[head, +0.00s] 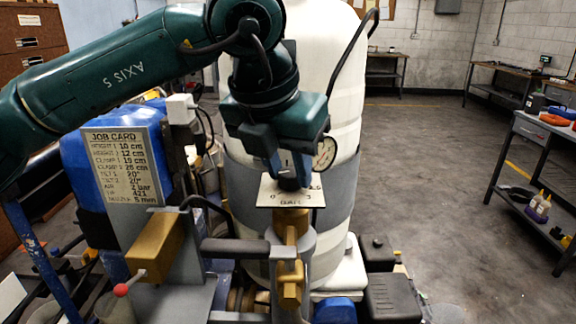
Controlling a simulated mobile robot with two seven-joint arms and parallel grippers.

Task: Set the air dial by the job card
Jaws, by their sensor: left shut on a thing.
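The job card (125,168) is a pale plate of dark print at the left; its air line appears to read 2 bar. The air dial's pale scale plate (264,194) is at the centre, marked BAR, with a 0 and a 3 showing. My left gripper (291,181) comes down from above, right over the plate, shut on the dial's knob. The fingers hide the knob and its pointer, so I cannot tell the setting. My right gripper is out of view.
A large white tank (335,90) stands right behind the dial. A brass block (155,246), a red-tipped lever (121,290) and dark handles (234,248) crowd the near side. Open floor (455,200) lies to the right, before a workbench (545,130).

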